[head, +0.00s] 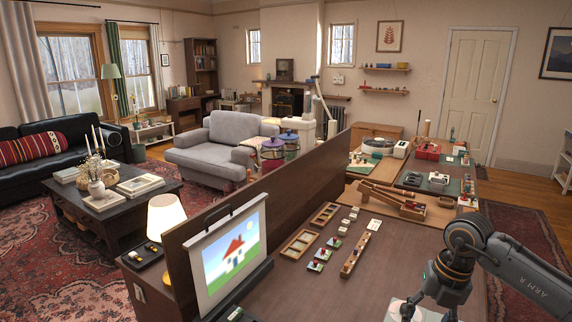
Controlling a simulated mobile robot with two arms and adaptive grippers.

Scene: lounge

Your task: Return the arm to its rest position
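My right arm (520,270), marked "ARM R", comes in from the right edge. It bends at a dark joint above the near right part of the brown table (390,265). My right gripper (425,312) points down at the bottom edge of the head view. My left arm and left gripper are not in view.
A pale sheet (396,308) lies beside the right gripper. Wooden trays (299,246), small cards and a peg strip (354,256) lie left of the arm. A house picture (232,255) and lamp (166,218) stand at left.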

